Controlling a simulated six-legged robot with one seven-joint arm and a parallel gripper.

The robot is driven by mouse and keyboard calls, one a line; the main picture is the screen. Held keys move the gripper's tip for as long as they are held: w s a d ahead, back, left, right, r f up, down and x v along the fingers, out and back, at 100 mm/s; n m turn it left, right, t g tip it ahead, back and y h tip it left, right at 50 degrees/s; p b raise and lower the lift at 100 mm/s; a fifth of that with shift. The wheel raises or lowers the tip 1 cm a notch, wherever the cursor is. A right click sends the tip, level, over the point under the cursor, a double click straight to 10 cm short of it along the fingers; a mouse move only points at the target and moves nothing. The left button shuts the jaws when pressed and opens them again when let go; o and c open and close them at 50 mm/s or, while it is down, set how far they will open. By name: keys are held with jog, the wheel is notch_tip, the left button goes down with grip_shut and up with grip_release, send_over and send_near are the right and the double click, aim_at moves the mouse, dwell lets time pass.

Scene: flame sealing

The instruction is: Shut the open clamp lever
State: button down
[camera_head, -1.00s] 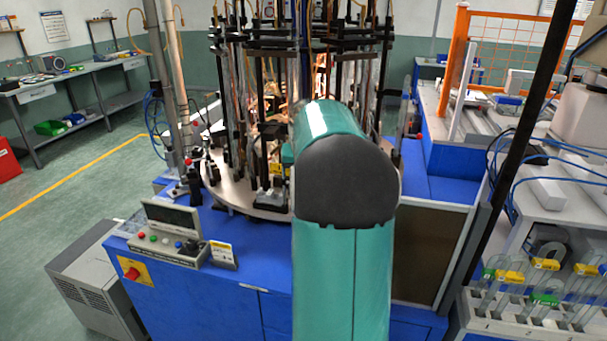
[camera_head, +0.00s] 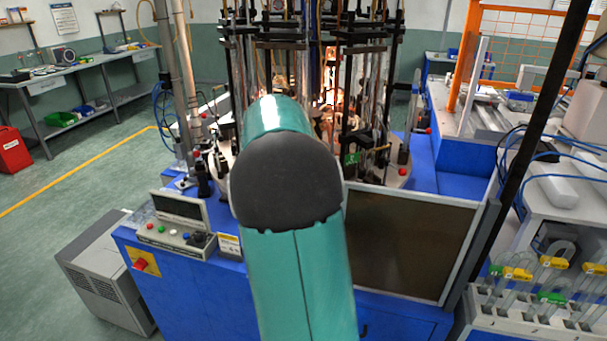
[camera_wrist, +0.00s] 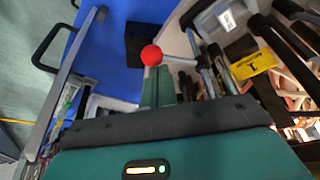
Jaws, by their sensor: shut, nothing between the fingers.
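The clamp lever shows in the wrist view as a red ball knob (camera_wrist: 151,55) on a short silver rod. The rod runs right to a metal bracket (camera_wrist: 205,70) at the edge of the round fixture. My gripper (camera_wrist: 158,77) is shut and empty, its teal fingers just below the knob in the picture. I cannot tell whether they touch it. In the head view my arm's large teal and black link covers the front of the fixture (camera_head: 390,178), and my gripper is hidden there. I cannot tell which red knob in the head view is this lever's.
Tall rods and glass tubes stand on the round fixture, with an orange glow (camera_head: 328,95) among them. A yellow label (camera_wrist: 253,64) sits right of the lever. A control box (camera_head: 178,228) stands on the blue machine top (camera_head: 130,240). A tube rack (camera_head: 535,325) is at right.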

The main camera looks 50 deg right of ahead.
jog(key=a+m, duration=0.1)
jog(key=w+m+g, duration=0.1)
jog(key=m, duration=0.1)
jog(key=shift+w+a+m, duration=0.2)
jog(key=shift+a+m, duration=0.1)
jog(key=shift+a, duration=0.05)
jog(key=shift+w, duration=0.1)
dwell(0.3)
